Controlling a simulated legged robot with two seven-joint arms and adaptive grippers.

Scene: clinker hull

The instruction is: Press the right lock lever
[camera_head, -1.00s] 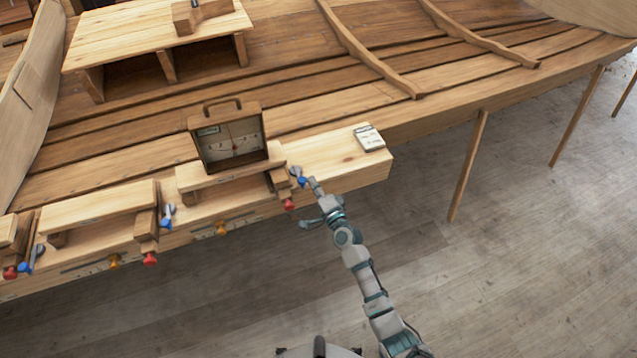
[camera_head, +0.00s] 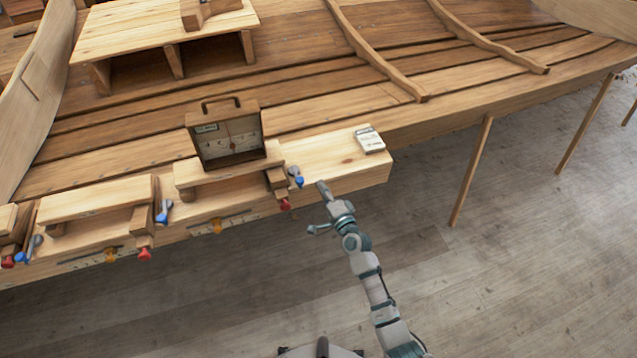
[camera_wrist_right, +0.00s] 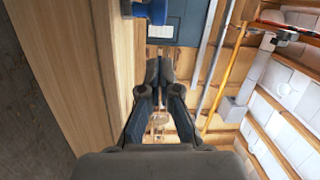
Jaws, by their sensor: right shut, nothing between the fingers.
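The right lock lever (camera_head: 296,176), grey with a blue tip, sits at the right end of the right small wooden bench on the plank. My right gripper (camera_head: 322,186) is shut and empty, just right of the lever with a small gap between them. In the right wrist view its closed fingertips (camera_wrist_right: 159,72) point ahead. A blue part (camera_wrist_right: 157,12) shows above them at the top edge, likely the lever's tip. My left gripper is not in view.
A red knob (camera_head: 285,204) sits just below the lever. Other blue levers (camera_head: 163,212) are further left. Open floor lies right of the plank.

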